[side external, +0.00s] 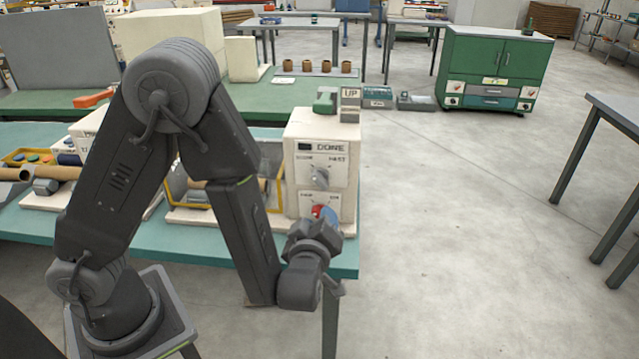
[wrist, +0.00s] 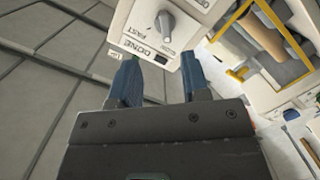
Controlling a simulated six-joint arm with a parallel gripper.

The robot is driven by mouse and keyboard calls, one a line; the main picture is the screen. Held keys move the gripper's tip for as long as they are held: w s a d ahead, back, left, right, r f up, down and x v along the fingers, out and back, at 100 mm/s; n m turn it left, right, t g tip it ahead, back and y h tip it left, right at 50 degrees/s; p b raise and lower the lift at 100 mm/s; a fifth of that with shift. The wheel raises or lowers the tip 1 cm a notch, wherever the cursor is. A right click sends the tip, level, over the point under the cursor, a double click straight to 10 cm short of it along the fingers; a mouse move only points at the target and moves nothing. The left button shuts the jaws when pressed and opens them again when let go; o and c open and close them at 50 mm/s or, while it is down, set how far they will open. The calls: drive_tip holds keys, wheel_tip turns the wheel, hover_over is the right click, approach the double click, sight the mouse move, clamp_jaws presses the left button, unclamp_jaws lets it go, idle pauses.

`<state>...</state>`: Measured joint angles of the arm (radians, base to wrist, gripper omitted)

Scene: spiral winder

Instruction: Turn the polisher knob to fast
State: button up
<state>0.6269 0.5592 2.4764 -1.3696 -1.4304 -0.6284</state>
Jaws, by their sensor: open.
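The white control box (side external: 298,130) stands at the right end of the teal table. Its front carries a "DONE" label and a grey knob (side external: 320,177) between slow and fast markings. In the wrist view the grey knob (wrist: 166,23) shows at the top, upside down, with its face labels around it. I cannot tell surely which marking it points to. My gripper (side external: 314,238) is in front of the box, below the knob. In the wrist view my gripper (wrist: 161,80) is open and empty, its fingers apart, with the knob beyond the fingertips and not between them.
A red part (side external: 318,211) shows on the box's lower panel, partly hidden by my gripper. A yellow-framed unit (side external: 272,190) stands left of the box; it also shows in the wrist view (wrist: 262,40). An "UP" block (side external: 349,100) appears behind the box.

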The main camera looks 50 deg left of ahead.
sight(319, 184)
drive_tip(key=shift+y, duration=0.8)
drive_tip(key=x, duration=1.3)
drive_tip(key=shift+s+a, duration=0.25)
drive_tip(key=shift+a, duration=0.25)
drive_tip(key=shift+c, duration=0.4)
clamp_jaws()
